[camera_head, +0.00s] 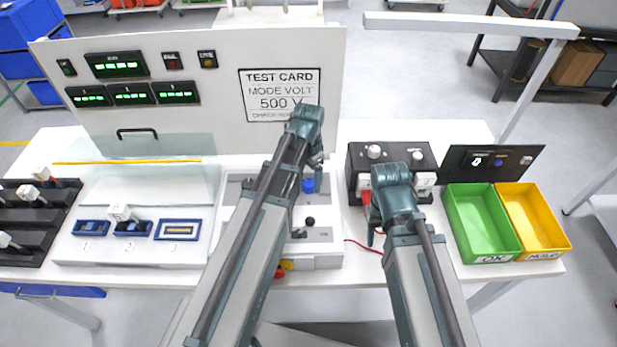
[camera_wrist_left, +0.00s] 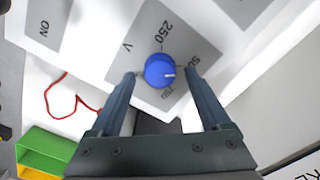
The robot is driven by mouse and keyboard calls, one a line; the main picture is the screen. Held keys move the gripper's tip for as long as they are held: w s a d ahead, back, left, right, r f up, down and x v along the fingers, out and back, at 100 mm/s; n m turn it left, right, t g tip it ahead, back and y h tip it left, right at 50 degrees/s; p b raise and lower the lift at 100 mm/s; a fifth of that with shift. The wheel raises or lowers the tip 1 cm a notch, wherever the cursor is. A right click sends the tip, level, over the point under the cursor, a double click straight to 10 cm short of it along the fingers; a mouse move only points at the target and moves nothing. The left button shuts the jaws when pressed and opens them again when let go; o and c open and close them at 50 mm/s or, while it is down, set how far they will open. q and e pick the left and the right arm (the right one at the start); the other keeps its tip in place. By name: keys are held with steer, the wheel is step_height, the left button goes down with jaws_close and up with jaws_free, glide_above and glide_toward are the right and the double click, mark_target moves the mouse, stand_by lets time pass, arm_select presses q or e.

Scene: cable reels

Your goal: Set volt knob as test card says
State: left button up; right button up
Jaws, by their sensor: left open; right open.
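The test card (camera_head: 279,95) on the upright panel reads MODE VOLT, 500 V; its lowest line is too small to read surely. The blue volt knob (camera_head: 308,186) stands on the white tester (camera_head: 322,235). In the left wrist view the knob (camera_wrist_left: 159,71) lies between the fingertips of my open left gripper (camera_wrist_left: 160,75), with visible gaps at both sides. Its white mark points right, towards a label partly hidden by the right finger. A 250 label and a V are readable nearby. My right gripper (camera_head: 374,236) is open beside the black box, partly hidden by its own wrist.
The black box (camera_head: 354,160) with knobs stands right of the tester, a red cable (camera_head: 362,246) before it. Green (camera_head: 483,222) and yellow (camera_head: 535,220) bins stand at the right. A slotted white fixture (camera_head: 135,250) and a black rack (camera_head: 35,220) are left.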

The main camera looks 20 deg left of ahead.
mark_target(308, 183)
arm_select(q)
step_height(308, 183, up, 12)
steer(key=p, duration=1.1)
steer(key=shift+r+p, duration=0.25)
steer(key=shift+p, duration=0.15)
arm_select(e)
step_height(308, 183, up, 12)
steer(key=shift+r, duration=0.25)
arm_select(q)
steer(key=shift+s, duration=0.1)
